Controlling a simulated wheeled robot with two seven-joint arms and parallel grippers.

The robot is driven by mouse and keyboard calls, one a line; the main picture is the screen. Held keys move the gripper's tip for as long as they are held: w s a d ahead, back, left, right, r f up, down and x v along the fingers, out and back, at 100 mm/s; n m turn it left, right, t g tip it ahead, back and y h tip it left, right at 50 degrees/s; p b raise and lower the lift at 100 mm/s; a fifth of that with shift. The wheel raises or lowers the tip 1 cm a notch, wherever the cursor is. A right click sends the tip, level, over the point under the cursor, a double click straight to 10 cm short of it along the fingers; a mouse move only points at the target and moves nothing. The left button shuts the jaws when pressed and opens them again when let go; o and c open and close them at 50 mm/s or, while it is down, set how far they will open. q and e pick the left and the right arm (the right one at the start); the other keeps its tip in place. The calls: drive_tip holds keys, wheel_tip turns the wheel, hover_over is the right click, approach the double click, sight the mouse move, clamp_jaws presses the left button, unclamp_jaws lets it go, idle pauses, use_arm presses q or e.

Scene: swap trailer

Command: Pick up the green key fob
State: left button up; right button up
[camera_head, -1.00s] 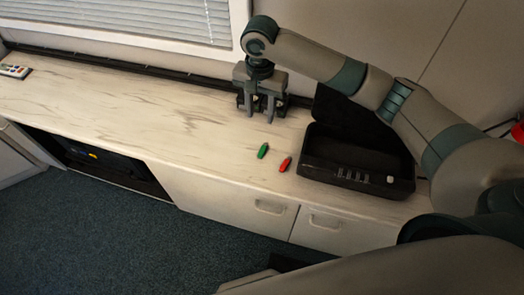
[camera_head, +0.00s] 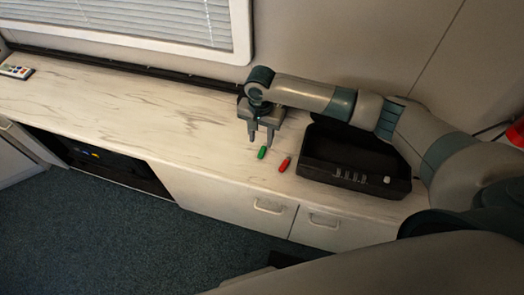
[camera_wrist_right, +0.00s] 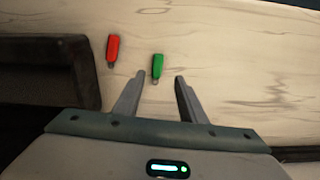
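The green key fob (camera_head: 262,152) lies on the marbled countertop (camera_head: 150,115), just left of a red key fob (camera_head: 284,164). My right gripper (camera_head: 261,138) is open and empty, pointing down just behind the green fob. In the right wrist view, the green fob (camera_wrist_right: 157,66) lies ahead of the gap between the two fingertips (camera_wrist_right: 160,76), with its small metal end toward me. The red fob (camera_wrist_right: 113,48) is to its left, outside the fingers. My left gripper does not show.
A black open box (camera_head: 355,165) with its lid up stands right of the fobs; it also shows at the left of the wrist view (camera_wrist_right: 45,70). A remote (camera_head: 16,72) lies at the far left. The countertop left of the fobs is clear.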

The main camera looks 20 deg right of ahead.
sight(262, 151)
drive_tip(key=shift+s+f+p, duration=0.25)
drive_tip(key=shift+f+p, duration=0.2)
drive_tip(key=shift+f, duration=0.1)
drive_tip(key=f, duration=0.2)
drive_tip(key=f+p, duration=0.1)
drive_tip(key=shift+s, duration=0.25)
drive_tip(key=shift+f, duration=0.55)
clamp_jaws()
